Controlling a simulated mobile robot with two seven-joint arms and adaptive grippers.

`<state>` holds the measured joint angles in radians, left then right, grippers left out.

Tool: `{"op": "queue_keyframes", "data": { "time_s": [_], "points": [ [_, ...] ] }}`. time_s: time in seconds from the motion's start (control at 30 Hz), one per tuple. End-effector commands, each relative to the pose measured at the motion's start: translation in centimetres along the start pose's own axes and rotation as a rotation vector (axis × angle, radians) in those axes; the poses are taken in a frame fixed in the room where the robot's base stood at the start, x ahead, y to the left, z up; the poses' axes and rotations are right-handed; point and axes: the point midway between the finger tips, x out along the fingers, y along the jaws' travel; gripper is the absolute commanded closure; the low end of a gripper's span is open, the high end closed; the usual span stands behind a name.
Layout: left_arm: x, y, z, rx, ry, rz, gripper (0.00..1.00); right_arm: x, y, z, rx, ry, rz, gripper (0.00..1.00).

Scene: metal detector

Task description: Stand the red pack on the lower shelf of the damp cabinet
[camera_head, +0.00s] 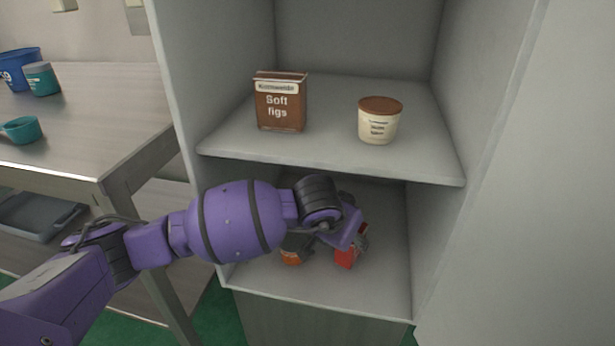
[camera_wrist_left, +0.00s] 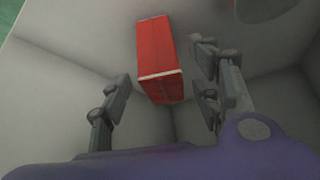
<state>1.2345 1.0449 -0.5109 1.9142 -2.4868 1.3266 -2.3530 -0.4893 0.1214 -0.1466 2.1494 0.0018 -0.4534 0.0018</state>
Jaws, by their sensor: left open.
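The red pack (camera_head: 345,258) is on the lower shelf of the cabinet, partly hidden behind my left wrist and gripper. In the left wrist view the red pack (camera_wrist_left: 163,50) is a plain red box with a pale edge line, lying between the finger lines. My left gripper (camera_wrist_left: 158,90) is open, with a visible gap between each finger and the pack. In the head view the left arm reaches into the lower compartment and hides most of the gripper. The lower shelf (camera_head: 330,290) shows bare at its front. My right gripper is out of view.
A dark item with an orange label (camera_head: 292,254) stands left of the pack, partly hidden. The upper shelf (camera_head: 340,155) holds a brown figs box (camera_head: 281,103) and a cream tub (camera_head: 379,122). Cabinet side walls bound the compartment.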

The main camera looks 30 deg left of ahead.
Motion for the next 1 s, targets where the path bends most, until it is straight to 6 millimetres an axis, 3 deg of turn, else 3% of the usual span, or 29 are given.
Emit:
{"op": "queue_keyframes", "data": {
  "time_s": [0.1, 0.4, 0.87, 1.0],
  "points": [
    [-1.9, 0.0, 2.2, 0.004, 0.004, -0.001, 0.43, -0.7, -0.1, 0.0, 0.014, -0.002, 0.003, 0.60],
    [-4.3, 0.1, 6.5, 0.000, 0.003, 0.000, 0.43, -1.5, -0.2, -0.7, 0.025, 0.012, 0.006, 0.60],
    [-4.7, 0.2, 7.5, -0.005, -0.001, 0.003, 0.43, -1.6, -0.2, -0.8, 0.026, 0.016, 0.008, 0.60],
    [-5.8, 2.5, 9.5, -0.112, -0.067, 0.093, 0.43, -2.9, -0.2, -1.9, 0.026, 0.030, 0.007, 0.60]
  ]
}}
